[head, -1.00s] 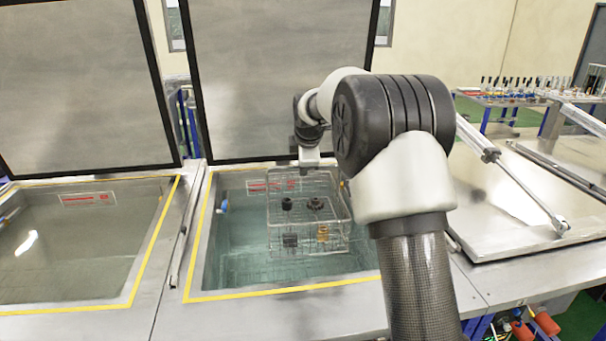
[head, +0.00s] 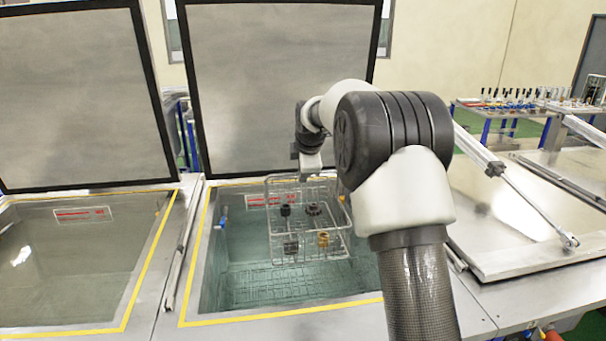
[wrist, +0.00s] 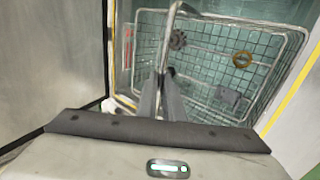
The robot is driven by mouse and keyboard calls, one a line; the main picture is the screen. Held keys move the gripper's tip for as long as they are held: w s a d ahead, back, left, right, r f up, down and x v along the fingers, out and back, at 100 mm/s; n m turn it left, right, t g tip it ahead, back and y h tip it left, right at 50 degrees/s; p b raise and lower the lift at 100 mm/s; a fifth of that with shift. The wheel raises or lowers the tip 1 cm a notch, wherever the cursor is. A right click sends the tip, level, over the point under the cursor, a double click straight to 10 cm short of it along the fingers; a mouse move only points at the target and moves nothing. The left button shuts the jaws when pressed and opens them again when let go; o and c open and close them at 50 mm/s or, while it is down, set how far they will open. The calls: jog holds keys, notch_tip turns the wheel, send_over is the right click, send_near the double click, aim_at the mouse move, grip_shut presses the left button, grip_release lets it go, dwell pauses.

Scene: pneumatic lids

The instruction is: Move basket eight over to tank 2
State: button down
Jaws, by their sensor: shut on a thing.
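A wire basket (head: 290,250) hangs over the middle tank (head: 225,287), whose lid stands open. It holds several small parts, dark ones and a brass-coloured ring; these also show in the wrist view, where the basket (wrist: 292,70) fills the upper right. My gripper (head: 311,168) is above the basket, and in the wrist view its fingers (wrist: 163,98) are shut on the basket's handle bar. I cannot read a number on the basket or on the tanks. The basket's right side is partly behind my arm in the head view.
A second open tank (head: 70,265) is at the left, with no basket visible in it. Raised lids (head: 280,80) stand behind both tanks. At the right a closed metal lid (head: 500,225) has a gas strut (head: 520,195). A tool table (head: 510,104) is farther back.

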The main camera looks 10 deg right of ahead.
jog(key=shift+w+r, duration=0.1)
jog(key=shift+r, duration=0.1)
notch_tip(320, 180, down, 29)
jog(key=b, duration=1.5)
jog(key=shift+r, duration=0.15)
dwell(1.4)
jog(key=shift+f+b, duration=0.4)
jog(key=shift+f, duration=0.2)
dwell(0.6)
